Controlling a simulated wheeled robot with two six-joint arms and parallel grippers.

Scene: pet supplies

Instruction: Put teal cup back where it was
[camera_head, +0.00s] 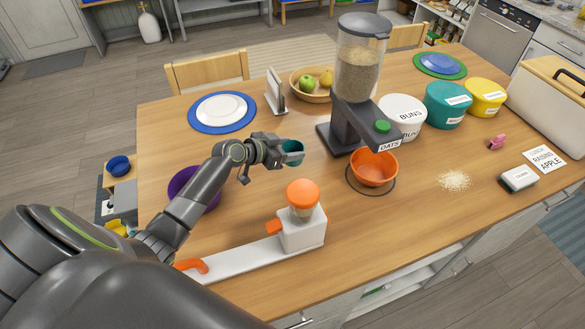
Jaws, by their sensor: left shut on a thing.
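The teal cup (293,152) is held in my left gripper (281,151), above the middle of the wooden table. The gripper is shut on it and hides part of its side. The cup is left of the oats dispenser and behind the white device with the orange cap. I cannot tell how far above the table it is. My right gripper is not in view.
The oats dispenser (357,75) stands to the right, with an orange bowl (374,168) below its spout. A purple bowl (183,190) sits under my left arm. The white device (303,232) is in front. Lidded tubs (447,106) stand at right. Spilled oats (454,180) lie right of the orange bowl.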

